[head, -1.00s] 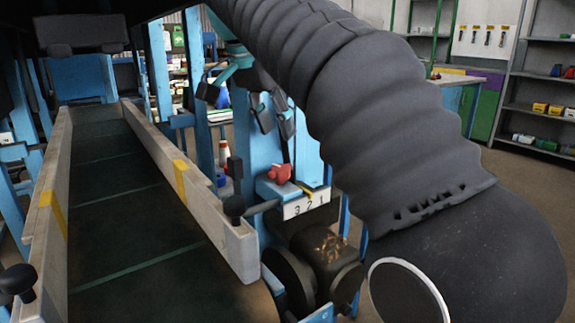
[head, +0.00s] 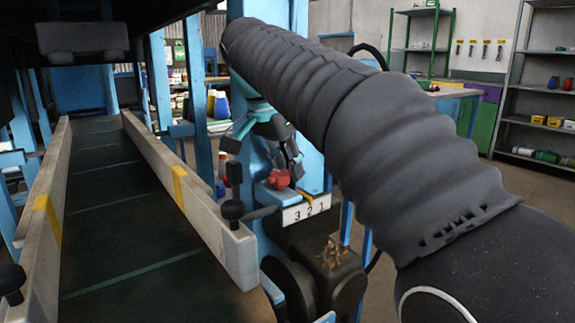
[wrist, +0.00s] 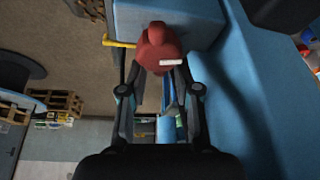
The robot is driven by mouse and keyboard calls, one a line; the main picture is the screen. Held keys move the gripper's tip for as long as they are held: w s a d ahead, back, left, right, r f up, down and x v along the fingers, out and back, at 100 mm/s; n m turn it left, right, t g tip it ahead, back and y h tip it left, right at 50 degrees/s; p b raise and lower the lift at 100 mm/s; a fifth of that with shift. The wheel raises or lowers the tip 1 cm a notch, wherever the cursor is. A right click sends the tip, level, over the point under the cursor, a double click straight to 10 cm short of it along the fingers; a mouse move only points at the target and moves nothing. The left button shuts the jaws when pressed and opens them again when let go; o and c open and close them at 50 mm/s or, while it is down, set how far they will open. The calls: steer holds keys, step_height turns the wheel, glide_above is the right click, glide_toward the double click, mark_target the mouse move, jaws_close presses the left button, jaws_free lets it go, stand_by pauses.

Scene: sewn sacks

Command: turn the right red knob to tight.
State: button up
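One red knob (head: 279,179) sits on top of a blue block beside the conveyor, above a white plate (head: 306,209) marked 3 2 1. A yellow pointer (head: 307,195) lies by the plate. In the wrist view the knob (wrist: 158,45) is straight ahead, with a white mark on its near side, and the yellow pointer (wrist: 118,43) extends to the left. My gripper (wrist: 160,68) is open, its fingers apart and pointing at the knob. In the head view my gripper (head: 284,165) is just above the knob. Whether the fingertips touch it, I cannot tell.
The conveyor's pale side rail (head: 205,220), with a black hand knob (head: 232,210), runs close at the left. A blue post (head: 308,150) stands behind the red knob. A dark roller or motor housing (head: 325,255) is below. Shelves (head: 540,90) stand far right.

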jaws_close()
steer(key=shift+s+m+p, duration=0.1)
steer(key=shift+m+p, duration=0.5)
steer(key=shift+p, duration=0.15)
steer(key=shift+s+f+m+g+h+p, duration=0.15)
steer(key=shift+m+g+h+p, duration=0.25)
steer(key=shift+m, duration=0.4)
